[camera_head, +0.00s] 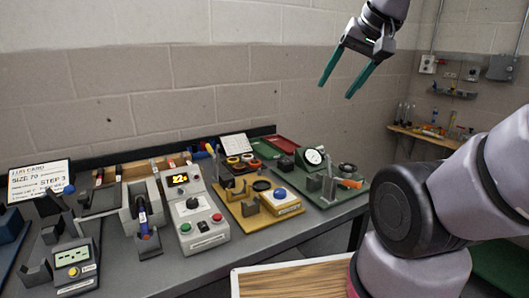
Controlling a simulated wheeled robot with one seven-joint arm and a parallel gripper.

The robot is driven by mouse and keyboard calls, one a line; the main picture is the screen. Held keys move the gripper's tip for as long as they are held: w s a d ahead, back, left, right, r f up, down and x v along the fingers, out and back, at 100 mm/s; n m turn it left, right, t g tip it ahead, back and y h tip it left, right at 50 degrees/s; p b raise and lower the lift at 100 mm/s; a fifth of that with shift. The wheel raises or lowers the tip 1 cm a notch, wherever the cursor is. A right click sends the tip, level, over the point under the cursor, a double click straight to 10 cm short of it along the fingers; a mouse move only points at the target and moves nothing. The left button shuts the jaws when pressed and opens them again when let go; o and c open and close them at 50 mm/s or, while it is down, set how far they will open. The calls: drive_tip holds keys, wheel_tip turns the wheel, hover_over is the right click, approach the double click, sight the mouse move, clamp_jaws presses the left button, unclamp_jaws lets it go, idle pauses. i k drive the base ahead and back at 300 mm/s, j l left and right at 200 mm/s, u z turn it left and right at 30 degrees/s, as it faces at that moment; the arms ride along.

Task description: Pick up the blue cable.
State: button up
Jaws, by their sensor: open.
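My gripper (336,91) is at the upper middle of the head view, high above the back right of the bench. Its two teal fingers are apart, with nothing between them. I cannot clearly pick out the blue cable. A short dark piece with a blue and red band (142,210) stands in a grey fixture at the left of the bench. At this size I cannot tell whether either is the cable. My gripper is far from both.
The grey bench (130,275) holds a control box with a lit display (190,200), a yellow fixture (260,215), a green fixture (342,192) and a small meter box (75,265). A sign (38,180) stands at the left. A wood-topped surface (290,280) is in front.

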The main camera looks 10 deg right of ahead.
sight(145, 234)
drive_tip(key=i+u, duration=0.1)
drive_tip(key=u, duration=0.25)
drive_tip(key=i+u, duration=0.1)
drive_tip(key=u, duration=0.25)
drive_tip(key=i+l+u, duration=0.1)
drive_tip(key=u, duration=0.25)
